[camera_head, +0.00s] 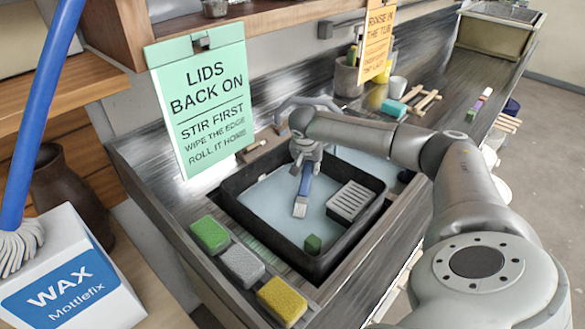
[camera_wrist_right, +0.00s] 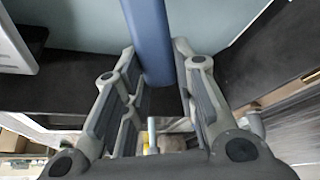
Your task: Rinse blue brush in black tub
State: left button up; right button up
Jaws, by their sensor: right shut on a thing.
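The blue brush (camera_head: 306,184) is held with its pale head (camera_head: 300,207) pointing down, inside the outline of the black tub (camera_head: 268,240). Pale blue water fills the tub; I cannot tell whether the bristles touch it. My right gripper (camera_head: 307,162) is shut on the brush's handle, above the tub. In the right wrist view the blue handle (camera_wrist_right: 148,35) passes between the fingers of the right gripper (camera_wrist_right: 155,55). The bristles are out of that view. My left gripper is not in view.
A ribbed grey rack (camera_head: 350,201) and a green block (camera_head: 313,243) are in the tub. Green (camera_head: 209,234), grey (camera_head: 241,264) and yellow (camera_head: 282,301) sponges line its near edge. A LIDS sign (camera_head: 200,95) hangs behind.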

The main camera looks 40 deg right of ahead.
jog(key=shift+r+p, duration=2.35)
jog(key=shift+r, duration=1.25)
notch_tip(320, 180, up, 8)
jog(key=p, duration=0.5)
jog(key=shift+f, duration=0.25)
